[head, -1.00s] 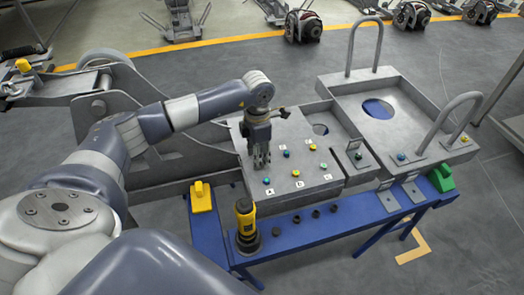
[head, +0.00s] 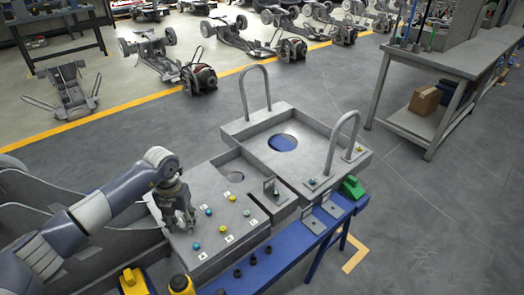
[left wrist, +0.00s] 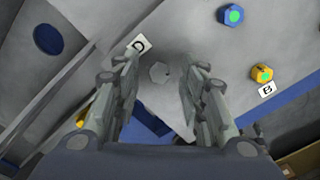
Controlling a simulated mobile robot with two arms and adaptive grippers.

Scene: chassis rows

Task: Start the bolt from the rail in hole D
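My left gripper (head: 181,226) is low over the left part of the grey plate (head: 182,256), pointing down. In the left wrist view its fingers (left wrist: 159,70) are apart, with a grey hexagonal bolt head (left wrist: 158,72) between them and a gap on both sides. This head lies beside the label D (left wrist: 139,44); how deep it sits in hole D, I cannot tell. A yellow bolt (left wrist: 262,73) is by label B (left wrist: 267,90), and a blue bolt (left wrist: 231,14) stands farther up. Several dark pieces (head: 253,260) stand on the blue rail (head: 287,262). My right gripper is out of view.
A grey tray (head: 235,128) with upright hoop handles stands behind the plate. A yellow tool (head: 181,284) and a yellow block (head: 132,281) are at the near left end of the rail. A green block (head: 352,187) is at its far end.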

